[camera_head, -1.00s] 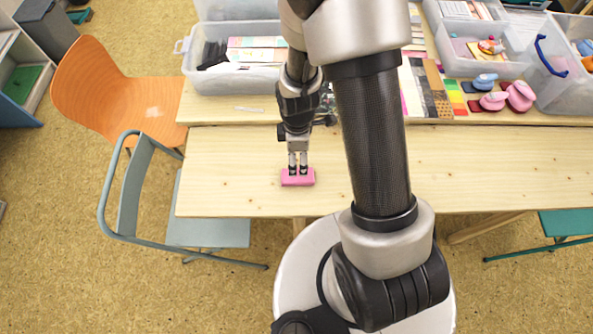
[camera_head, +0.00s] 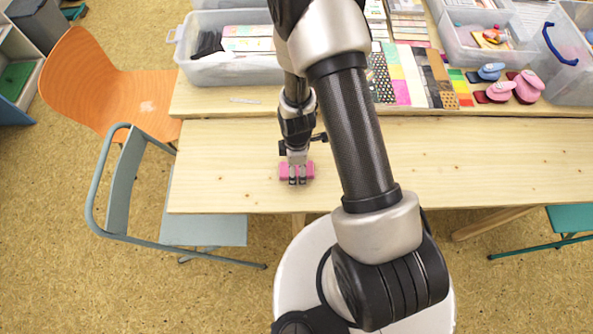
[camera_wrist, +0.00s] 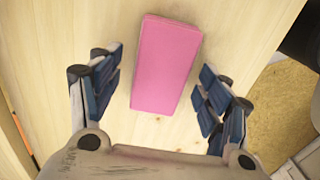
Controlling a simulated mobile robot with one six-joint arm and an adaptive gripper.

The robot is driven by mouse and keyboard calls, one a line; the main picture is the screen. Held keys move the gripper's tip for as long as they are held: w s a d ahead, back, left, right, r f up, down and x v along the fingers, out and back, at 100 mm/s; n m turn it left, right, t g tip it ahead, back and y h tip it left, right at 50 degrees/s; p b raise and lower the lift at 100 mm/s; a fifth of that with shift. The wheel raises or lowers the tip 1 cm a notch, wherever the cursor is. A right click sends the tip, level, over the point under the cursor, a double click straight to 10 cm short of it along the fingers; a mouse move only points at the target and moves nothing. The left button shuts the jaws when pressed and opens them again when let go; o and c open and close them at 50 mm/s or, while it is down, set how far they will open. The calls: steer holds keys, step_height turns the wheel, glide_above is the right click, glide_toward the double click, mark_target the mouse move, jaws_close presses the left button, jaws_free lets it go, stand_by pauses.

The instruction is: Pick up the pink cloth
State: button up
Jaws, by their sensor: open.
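The pink cloth (camera_head: 284,171) is a small flat pink block-like pad lying on the wooden table near its front edge. In the wrist view the pink cloth (camera_wrist: 166,64) lies between and a little ahead of my fingers, slightly tilted. My gripper (camera_head: 298,180) points down over it in the head view and hides its middle. In the wrist view my gripper (camera_wrist: 158,90) is open, with a finger on each side of the cloth and wood showing in the gaps on both sides.
The table (camera_head: 480,170) is clear around the cloth. Behind it, a raised board holds a clear bin (camera_head: 232,72), paper sheets (camera_head: 415,75) and pink punches (camera_head: 527,87). A grey-blue chair (camera_head: 125,190) and an orange chair (camera_head: 95,90) stand at the left.

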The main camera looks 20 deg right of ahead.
steer(key=shift+f, duration=0.1)
steer(key=shift+c, duration=0.2)
steer(key=c, duration=1.1)
